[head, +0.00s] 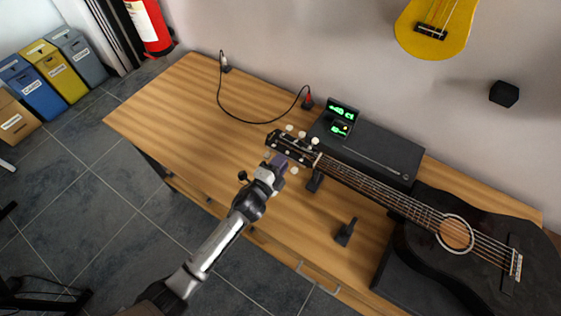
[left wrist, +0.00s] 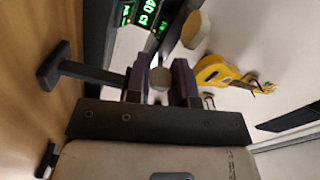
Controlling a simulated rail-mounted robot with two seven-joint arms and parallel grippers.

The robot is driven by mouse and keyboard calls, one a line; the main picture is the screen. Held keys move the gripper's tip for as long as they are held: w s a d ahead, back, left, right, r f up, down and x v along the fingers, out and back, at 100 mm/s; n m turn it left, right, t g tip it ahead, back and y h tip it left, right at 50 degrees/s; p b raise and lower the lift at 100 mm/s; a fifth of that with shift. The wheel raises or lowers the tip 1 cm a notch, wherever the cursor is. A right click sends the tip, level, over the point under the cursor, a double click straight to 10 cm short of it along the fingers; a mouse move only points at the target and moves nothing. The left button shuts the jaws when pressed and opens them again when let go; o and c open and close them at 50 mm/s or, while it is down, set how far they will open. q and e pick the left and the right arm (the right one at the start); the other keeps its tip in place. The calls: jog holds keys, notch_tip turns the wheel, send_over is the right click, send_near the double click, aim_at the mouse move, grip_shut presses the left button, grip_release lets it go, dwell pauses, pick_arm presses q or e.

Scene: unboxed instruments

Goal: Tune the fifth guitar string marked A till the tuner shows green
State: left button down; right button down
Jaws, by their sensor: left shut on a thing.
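A black guitar (head: 375,187) lies on the wooden table, its body at the right and its headstock (head: 283,143) near the middle with several pale pegs. My left gripper (head: 277,164) is at the headstock's near side. In the left wrist view its purple fingers (left wrist: 161,84) are shut on a pale, rounded tuning peg (left wrist: 159,77). The peg's string label cannot be read. The tuner (head: 343,111) stands behind the headstock, with green characters and a small green panel bearing an orange mark. Its green display also shows in the left wrist view (left wrist: 150,13). My right gripper is not in view.
A black case (head: 375,150) lies behind the neck. A black cable (head: 235,116) runs along the back left. The table's left part (head: 180,105) is clear. A yellow instrument (head: 425,35) hangs on the wall.

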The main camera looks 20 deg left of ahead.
pick_arm(q)
jog(key=shift+m, duration=0.3)
dwell(0.4)
jog(key=c, duration=1)
grip_release()
jog(key=p+v, duration=0.1)
jog(key=v, duration=1.3)
jog(key=shift+d, duration=0.1)
jog(key=shift+w, duration=0.1)
